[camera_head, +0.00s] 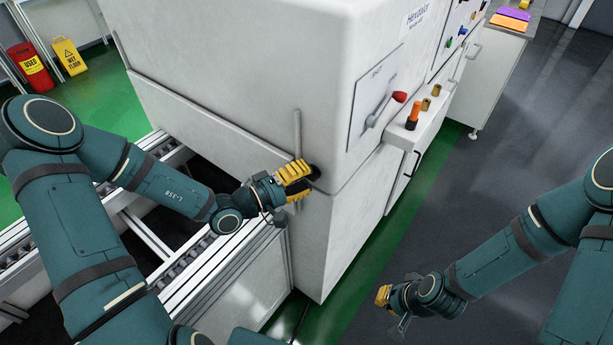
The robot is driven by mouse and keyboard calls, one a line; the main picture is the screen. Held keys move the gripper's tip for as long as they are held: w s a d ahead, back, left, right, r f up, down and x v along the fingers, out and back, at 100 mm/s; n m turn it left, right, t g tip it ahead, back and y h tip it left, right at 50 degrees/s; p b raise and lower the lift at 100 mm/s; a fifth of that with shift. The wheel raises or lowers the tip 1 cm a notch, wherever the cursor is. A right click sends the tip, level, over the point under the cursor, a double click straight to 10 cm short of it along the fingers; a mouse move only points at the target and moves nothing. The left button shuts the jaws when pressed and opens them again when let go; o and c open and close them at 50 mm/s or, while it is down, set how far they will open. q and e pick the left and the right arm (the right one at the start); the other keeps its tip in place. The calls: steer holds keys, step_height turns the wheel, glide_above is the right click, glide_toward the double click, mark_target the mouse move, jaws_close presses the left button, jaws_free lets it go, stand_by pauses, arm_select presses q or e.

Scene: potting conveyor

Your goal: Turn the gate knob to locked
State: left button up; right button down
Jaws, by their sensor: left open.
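A dark round knob (315,172) sits on the side of the large white machine, near its lower front corner. It is partly hidden by my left gripper (306,180), so its marking and turned position cannot be read. My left gripper has yellow fingers, one above the other, and is open with its fingertips right at the knob. Whether the fingers touch the knob cannot be told. My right gripper (382,297) hangs low over the floor, away from the machine. Its fingers are seen small and from the side.
The white machine (230,70) carries a vertical bar (297,135) beside the knob and a red-tipped lever (385,106) on its front panel. Orange and brass-coloured items stand on a ledge (425,128). Conveyor rails (215,265) run below my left arm. Grey floor at right is clear.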

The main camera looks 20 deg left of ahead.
arm_select(q)
steer(key=shift+w+d, duration=0.3)
jaws_close()
